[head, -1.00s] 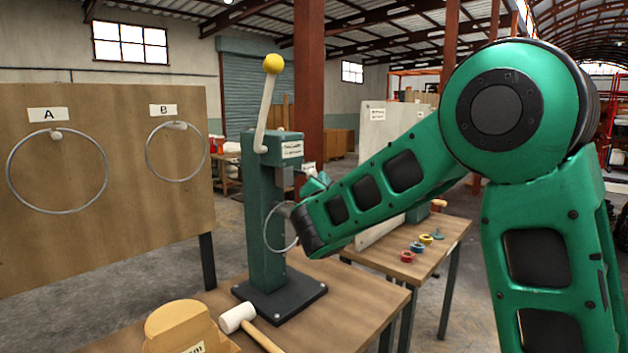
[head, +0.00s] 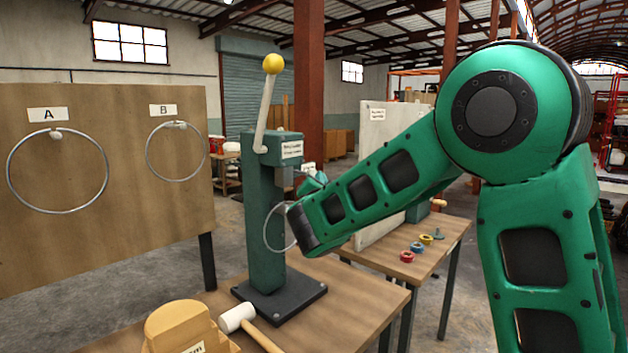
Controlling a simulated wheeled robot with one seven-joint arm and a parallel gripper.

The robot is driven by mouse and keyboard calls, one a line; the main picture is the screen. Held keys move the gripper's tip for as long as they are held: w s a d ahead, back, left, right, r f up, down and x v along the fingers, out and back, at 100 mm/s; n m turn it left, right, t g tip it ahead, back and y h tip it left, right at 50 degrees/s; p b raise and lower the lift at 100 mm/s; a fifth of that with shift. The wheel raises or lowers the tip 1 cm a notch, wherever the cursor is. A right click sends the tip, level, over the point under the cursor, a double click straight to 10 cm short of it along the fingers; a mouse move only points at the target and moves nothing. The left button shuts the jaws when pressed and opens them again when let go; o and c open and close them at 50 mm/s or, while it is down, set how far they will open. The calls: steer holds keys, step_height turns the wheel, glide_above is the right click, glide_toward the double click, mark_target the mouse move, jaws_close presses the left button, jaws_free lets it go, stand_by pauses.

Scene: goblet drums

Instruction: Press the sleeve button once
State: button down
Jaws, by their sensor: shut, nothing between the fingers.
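A dark green press-like machine (head: 263,220) stands on a black base plate on the near wooden table. It has a pale lever with a yellow ball knob (head: 273,64) and a white label on its head. I cannot make out the sleeve button; my arm covers the area right of the post. My green arm reaches in from the right, its wrist beside the post. The gripper fingers are hidden behind the wrist.
A thin metal ring (head: 268,236) overlaps the post beside my wrist. A mallet (head: 240,319) and a wooden block (head: 180,325) are in front. A board (head: 110,240) with rings A and B stands left. Small coloured parts (head: 407,256) lie on the rear table.

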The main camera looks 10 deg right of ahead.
steer(key=shift+w+a, duration=0.55)
steer(key=shift+w, duration=0.15)
stand_by(1.1)
stand_by(0.4)
steer(key=shift+s+d, duration=0.8)
steer(key=shift+s, duration=0.25)
steer(key=s+d, duration=0.1)
steer(key=s, duration=0.1)
steer(key=s+d, duration=0.2)
steer(key=shift+d, duration=0.1)
stand_by(0.6)
